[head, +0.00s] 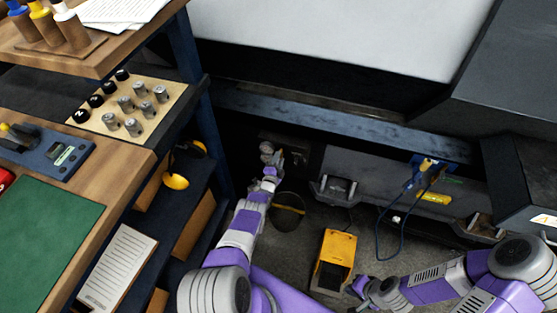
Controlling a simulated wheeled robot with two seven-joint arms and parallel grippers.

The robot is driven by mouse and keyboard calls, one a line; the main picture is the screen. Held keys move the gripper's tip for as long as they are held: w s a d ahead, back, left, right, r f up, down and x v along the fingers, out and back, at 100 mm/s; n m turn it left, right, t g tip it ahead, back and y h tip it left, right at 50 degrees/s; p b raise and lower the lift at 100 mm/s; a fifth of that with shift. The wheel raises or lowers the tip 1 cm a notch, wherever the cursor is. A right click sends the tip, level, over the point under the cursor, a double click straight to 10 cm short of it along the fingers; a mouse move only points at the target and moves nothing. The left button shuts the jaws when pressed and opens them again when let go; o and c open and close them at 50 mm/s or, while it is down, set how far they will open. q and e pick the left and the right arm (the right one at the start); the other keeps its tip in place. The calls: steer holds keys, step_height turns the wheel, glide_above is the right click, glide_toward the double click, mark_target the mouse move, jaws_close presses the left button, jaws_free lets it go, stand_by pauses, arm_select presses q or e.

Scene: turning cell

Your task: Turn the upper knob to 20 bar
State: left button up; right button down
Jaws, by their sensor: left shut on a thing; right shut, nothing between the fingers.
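My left arm reaches away from me to a dark panel (288,141) low under the machine's blue beam. A small grey round knob (266,147) shows at the tip of my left gripper (270,158). The gripper is shut on it; it seems to be the upper knob, but the view is too small to be sure. The gripper and wrist hide what lies just below. No scale or bar reading can be made out. My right gripper (361,288) is shut and empty, low over the floor, right of the yellow pedal.
A yellow foot pedal (336,258) and a dark bucket (288,211) stand on the floor. A blue cable (381,224) hangs at the right. The workbench (125,170) and its shelves fill the left side. A blue post (197,90) stands left of my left arm.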

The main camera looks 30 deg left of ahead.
arm_select(q)
steer(key=shift+s+f+m, duration=0.1)
steer(key=shift+f+m, duration=0.05)
steer(key=shift+m, duration=1.95)
steer(key=shift+f+m, duration=0.1)
steer(key=shift+m, duration=2)
steer(key=shift+a, duration=0.1)
steer(key=o, duration=1)
steer(key=shift+o, duration=0.2)
steer(key=shift+r, duration=0.1)
steer(key=p+v, duration=0.5)
steer(key=v, duration=0.2)
steer(key=shift+s, duration=0.25)
